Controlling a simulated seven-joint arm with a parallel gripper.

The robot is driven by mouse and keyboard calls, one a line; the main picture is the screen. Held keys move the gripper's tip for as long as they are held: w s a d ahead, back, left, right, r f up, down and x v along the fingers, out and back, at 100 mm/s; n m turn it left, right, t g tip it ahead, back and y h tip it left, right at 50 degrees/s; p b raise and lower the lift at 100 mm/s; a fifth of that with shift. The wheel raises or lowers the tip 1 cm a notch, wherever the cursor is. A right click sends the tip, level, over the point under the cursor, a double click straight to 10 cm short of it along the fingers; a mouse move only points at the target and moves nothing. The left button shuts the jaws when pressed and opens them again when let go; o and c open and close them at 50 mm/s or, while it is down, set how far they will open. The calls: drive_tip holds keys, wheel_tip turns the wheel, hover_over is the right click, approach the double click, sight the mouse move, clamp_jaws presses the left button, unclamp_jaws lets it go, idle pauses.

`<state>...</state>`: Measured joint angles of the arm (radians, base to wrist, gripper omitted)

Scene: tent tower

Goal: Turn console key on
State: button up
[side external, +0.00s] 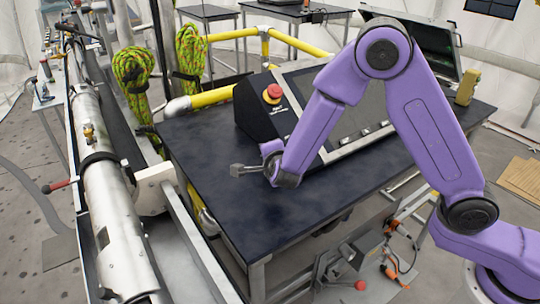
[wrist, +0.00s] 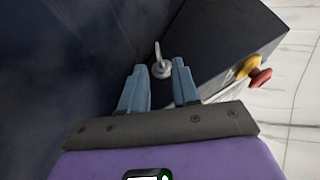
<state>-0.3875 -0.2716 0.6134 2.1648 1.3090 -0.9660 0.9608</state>
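The console key (wrist: 161,66) is a small pale metal key in a round lock in the wrist view. It sits at the near corner of the dark console box. My gripper (wrist: 159,75) is open, with one blue-grey finger on each side of the key's line. The key lies around or just beyond the fingertips; I cannot tell if either finger touches it. The key cannot be made out there.
A red emergency button on a yellow base (wrist: 254,73) stands on the console box, right of the fingers; it also shows in the side view (side external: 272,94). The dark table (side external: 225,225) is clear in front. A large metal tube (side external: 105,205) runs along the left.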

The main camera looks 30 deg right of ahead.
drive_tip(key=shift+x, duration=1)
clamp_jaws()
